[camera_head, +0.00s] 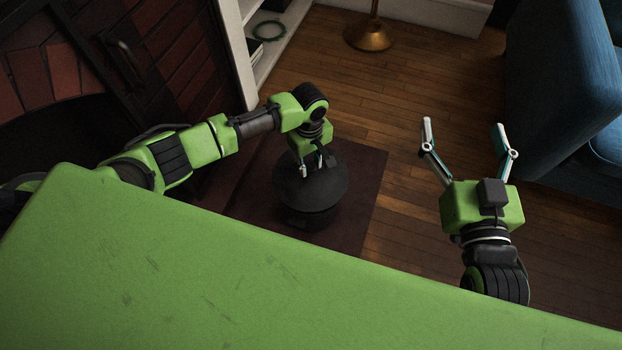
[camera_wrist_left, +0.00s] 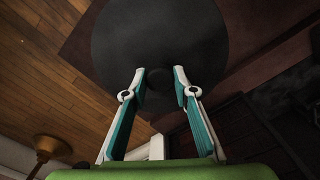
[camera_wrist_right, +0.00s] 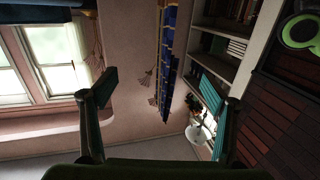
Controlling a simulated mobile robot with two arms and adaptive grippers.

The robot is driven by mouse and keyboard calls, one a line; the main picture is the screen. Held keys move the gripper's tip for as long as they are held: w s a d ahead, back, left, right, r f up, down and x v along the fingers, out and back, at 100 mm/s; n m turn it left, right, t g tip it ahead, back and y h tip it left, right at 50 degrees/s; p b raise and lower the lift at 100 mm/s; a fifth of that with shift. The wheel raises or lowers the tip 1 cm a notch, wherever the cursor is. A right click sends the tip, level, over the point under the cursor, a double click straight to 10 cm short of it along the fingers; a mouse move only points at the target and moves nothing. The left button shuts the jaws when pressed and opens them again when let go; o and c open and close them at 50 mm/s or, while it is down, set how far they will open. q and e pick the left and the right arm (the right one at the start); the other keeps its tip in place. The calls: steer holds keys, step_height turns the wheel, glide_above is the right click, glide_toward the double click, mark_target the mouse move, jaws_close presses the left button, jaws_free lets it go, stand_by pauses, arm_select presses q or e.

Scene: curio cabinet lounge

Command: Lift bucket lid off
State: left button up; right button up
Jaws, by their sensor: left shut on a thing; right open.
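The dark round bucket lid (camera_head: 320,190) sits over the black bucket (camera_head: 305,218), which stands on a dark mat. My left gripper (camera_head: 317,170) points down at the lid from above. In the left wrist view its fingers (camera_wrist_left: 160,76) are shut on the small dark knob in the middle of the lid (camera_wrist_left: 150,30). I cannot tell whether the lid touches the bucket rim, and in the left wrist view the lid hides the bucket. My right gripper (camera_head: 463,126) is open and empty, out to the right over the wooden floor.
The dark mat (camera_head: 362,185) lies on a wooden floor (camera_head: 395,95). A brick fireplace (camera_head: 175,60) is at left, and a white shelf (camera_head: 285,40) is behind. A brass lamp base (camera_head: 369,37) stands at the back, a blue sofa (camera_head: 555,75) at right.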

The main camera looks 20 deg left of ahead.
arm_select(q)
steer(key=shift+r+p, duration=0.35)
steer(key=shift+p, duration=0.1)
steer(key=shift+r, duration=0.2)
steer(key=shift+r+p, duration=0.25)
steer(key=shift+p, duration=0.4)
steer(key=shift+r+p, duration=0.2)
steer(key=shift+p, duration=0.1)
arm_select(e)
steer(key=s+d+f+g+h, duration=0.1)
steer(key=s+f+g, duration=0.2)
steer(key=f, duration=0.3)
steer(key=s+d+f+g+h, duration=0.1)
steer(key=s+d+f+g, duration=0.1)
steer(key=s+f+g, duration=0.2)
steer(key=shift+d+f+g, duration=0.2)
steer(key=shift+f+g, duration=0.2)
steer(key=shift+f, duration=1.15)
